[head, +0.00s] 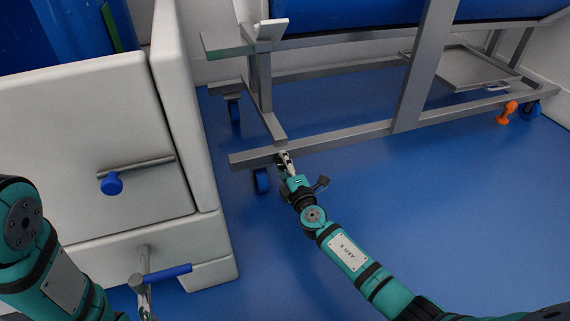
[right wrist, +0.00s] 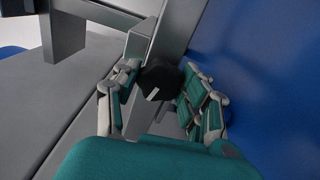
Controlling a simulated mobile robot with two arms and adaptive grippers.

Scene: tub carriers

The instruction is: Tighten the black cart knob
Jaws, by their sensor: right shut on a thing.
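The black cart knob (right wrist: 159,79) shows in the right wrist view, with a light mark on its face, against the grey metal frame of the cart. In the head view it is mostly hidden by my right gripper. My right gripper (head: 285,161) is at the near left corner of the cart's lower frame (head: 330,140). In the right wrist view its teal and grey fingers stand on both sides of the knob, shut on it. My left arm shows at the lower left of the head view, but its gripper is out of the picture.
A blue tub (head: 360,15) rests on the cart. A blue caster (head: 262,181) is beside my right gripper, and an orange pedal (head: 507,112) is at the far right. A white cabinet (head: 80,150) with a blue knob (head: 111,184) and blue-handled lever (head: 168,273) stands left. Blue floor is clear at right.

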